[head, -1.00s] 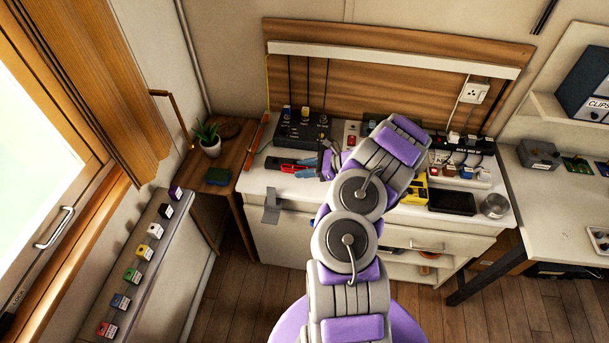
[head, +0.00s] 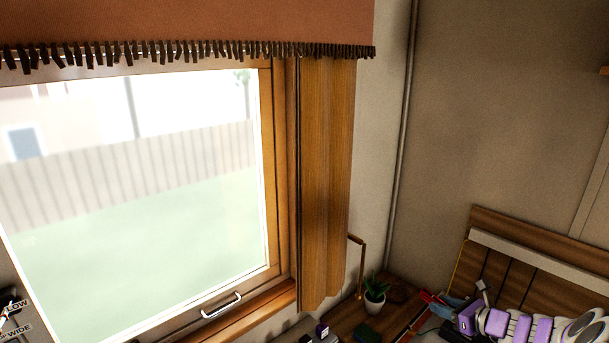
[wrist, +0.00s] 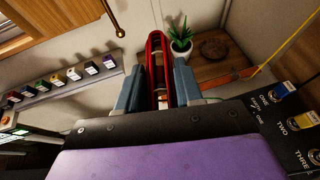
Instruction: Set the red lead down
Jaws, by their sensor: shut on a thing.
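The red lead (wrist: 156,48) shows as a long red loop between the jaws of my gripper (wrist: 158,85) in the wrist view. The two blue-grey fingers press on it from both sides, and it sticks out past their tips. In the head view my gripper (head: 451,306) is at the lower right, with the red end of the lead (head: 427,296) pointing left towards the plant. The lead's lower part is hidden by the gripper body in the wrist view.
A wooden side table (wrist: 205,72) carries a potted plant (wrist: 180,38) and a round brown item. A ledge at left holds several coloured blocks (wrist: 57,80). A black switch box (wrist: 290,125) is at right. The window (head: 140,190) fills the head view's left.

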